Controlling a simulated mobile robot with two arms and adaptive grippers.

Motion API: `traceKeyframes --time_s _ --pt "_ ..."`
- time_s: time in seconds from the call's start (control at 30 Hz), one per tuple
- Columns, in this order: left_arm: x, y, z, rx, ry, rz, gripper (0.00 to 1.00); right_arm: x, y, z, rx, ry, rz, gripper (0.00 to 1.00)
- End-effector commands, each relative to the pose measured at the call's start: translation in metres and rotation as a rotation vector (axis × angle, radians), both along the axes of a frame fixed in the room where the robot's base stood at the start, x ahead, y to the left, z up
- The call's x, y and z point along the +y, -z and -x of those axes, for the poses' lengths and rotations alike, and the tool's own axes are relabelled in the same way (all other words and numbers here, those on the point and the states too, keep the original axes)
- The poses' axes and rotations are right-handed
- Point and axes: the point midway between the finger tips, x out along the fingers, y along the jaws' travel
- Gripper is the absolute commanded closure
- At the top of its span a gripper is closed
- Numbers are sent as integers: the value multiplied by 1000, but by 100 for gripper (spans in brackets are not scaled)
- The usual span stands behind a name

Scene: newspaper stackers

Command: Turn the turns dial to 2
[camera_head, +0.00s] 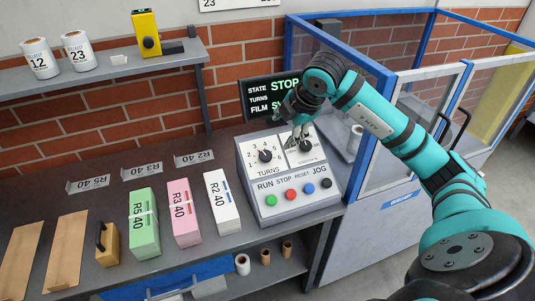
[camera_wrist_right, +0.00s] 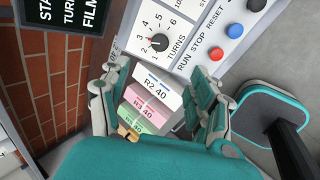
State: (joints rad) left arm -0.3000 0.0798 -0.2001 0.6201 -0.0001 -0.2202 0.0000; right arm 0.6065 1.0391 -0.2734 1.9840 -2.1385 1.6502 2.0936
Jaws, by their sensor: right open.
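The turns dial (camera_head: 265,155) is a black knob on a white plate with numbers around it, on the left of the grey control box (camera_head: 265,198). It also shows in the right wrist view (camera_wrist_right: 159,42), with a small reddish mark on its left side; I cannot read its exact setting. My right gripper (camera_head: 298,136) is open and empty, above the panel to the right of the turns dial, near a second dial (camera_head: 305,145). Its spread fingers (camera_wrist_right: 160,92) show in the right wrist view, with the turns dial beyond them. My left gripper is out of view.
Green, red, blue and black buttons (camera_head: 290,193) line the box's lower front. A display (camera_head: 272,101) stands behind it. Green, pink and white packs (camera_head: 222,205) lie on the bench to the left. A blue-framed enclosure (camera_head: 372,125) stands to the right.

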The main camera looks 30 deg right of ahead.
Motion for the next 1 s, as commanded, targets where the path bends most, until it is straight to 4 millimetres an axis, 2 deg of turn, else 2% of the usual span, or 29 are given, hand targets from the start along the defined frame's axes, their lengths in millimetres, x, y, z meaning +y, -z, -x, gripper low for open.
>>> traceKeyframes --time_s 0.17,0.7,0.83,1.0 --pt "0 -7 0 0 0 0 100 0 19 -10 8 3 -3 37" --pt "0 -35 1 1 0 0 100 0 118 -66 5 -2 -5 37" --pt "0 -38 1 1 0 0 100 -1 135 -76 4 -1 -4 37" --pt "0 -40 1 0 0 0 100 -2 147 -83 1 -2 -4 37"
